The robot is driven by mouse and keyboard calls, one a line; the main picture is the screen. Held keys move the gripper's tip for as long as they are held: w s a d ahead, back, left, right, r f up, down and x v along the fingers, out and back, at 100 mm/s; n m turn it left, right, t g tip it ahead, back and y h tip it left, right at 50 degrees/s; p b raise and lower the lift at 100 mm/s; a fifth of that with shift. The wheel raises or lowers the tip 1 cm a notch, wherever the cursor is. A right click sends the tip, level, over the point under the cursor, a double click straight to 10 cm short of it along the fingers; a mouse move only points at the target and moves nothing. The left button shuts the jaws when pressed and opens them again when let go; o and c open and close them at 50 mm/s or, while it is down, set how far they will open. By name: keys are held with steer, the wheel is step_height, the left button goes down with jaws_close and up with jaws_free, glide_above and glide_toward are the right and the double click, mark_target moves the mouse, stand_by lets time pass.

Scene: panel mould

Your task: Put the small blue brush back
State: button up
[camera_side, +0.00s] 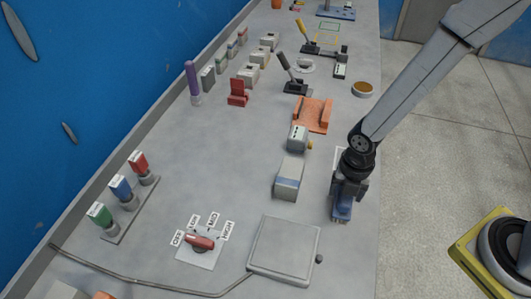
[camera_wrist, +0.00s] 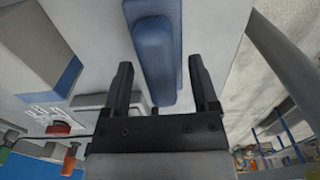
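The small blue brush (camera_wrist: 156,50) lies lengthwise in the wrist view, its near end between my gripper's two dark fingers. My gripper (camera_wrist: 161,63) is open, with a visible gap on each side of the brush. In the side view my gripper (camera_side: 343,203) points down at the right edge of the bench. A bit of blue (camera_side: 341,213) shows at its fingertips there, mostly hidden by the fingers. I cannot tell how high the fingers are above the bench.
A grey box with a blue band (camera_side: 288,179) stands left of my gripper. A grey lidded box (camera_side: 284,248) and a red dial switch (camera_side: 201,242) are nearer the front. An orange cradle (camera_side: 313,114) and levers stand farther back. The bench centre is mostly clear.

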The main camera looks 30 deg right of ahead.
steer(key=shift+r, duration=0.2)
step_height(320, 180, up, 12)
stand_by(1.1)
stand_by(0.6)
steer(key=d+m+t, duration=0.1)
steer(key=d+m, duration=0.4)
steer(key=m, duration=0.8)
steer(key=s+d+f+m+t, duration=0.1)
steer(key=d+m, duration=0.5)
steer(key=m, duration=0.8)
steer(key=shift+s+t, duration=0.25)
steer(key=shift+t, duration=0.05)
